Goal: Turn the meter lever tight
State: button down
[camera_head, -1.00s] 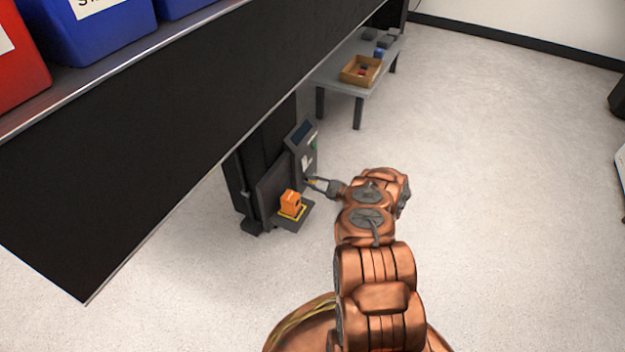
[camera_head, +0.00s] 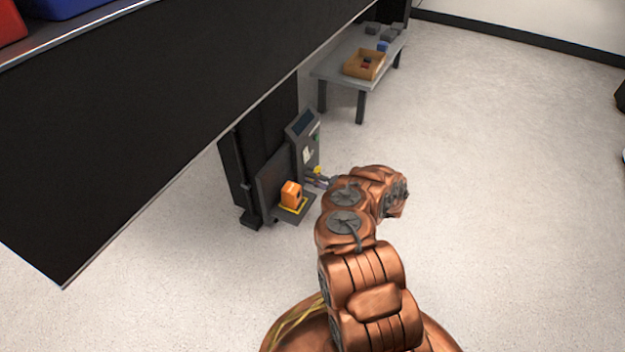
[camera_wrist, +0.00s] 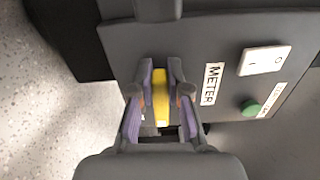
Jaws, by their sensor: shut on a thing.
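The yellow meter lever (camera_wrist: 160,97) stands out from the grey panel (camera_wrist: 200,45), beside the printed METER label (camera_wrist: 211,84) in the wrist view. My gripper (camera_wrist: 161,98) has its purple-lined fingers on both sides of the lever, shut on it. In the head view my gripper (camera_head: 318,180) is at the right side of the grey instrument (camera_head: 304,135), with a small yellow bit of the lever (camera_head: 317,170) showing. The lever's base is partly hidden by the fingers.
A white rocker switch (camera_wrist: 265,60) and a green button (camera_wrist: 250,108) sit near the label. An orange block (camera_head: 291,194) rests on a yellow-edged platform next to the instrument. A large black shelf (camera_head: 150,130) overhangs on the left. Open floor (camera_head: 500,180) lies to the right.

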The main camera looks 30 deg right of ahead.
dwell(0.5)
jog(key=c, duration=1.1)
grip_release()
jog(key=v, duration=1.2)
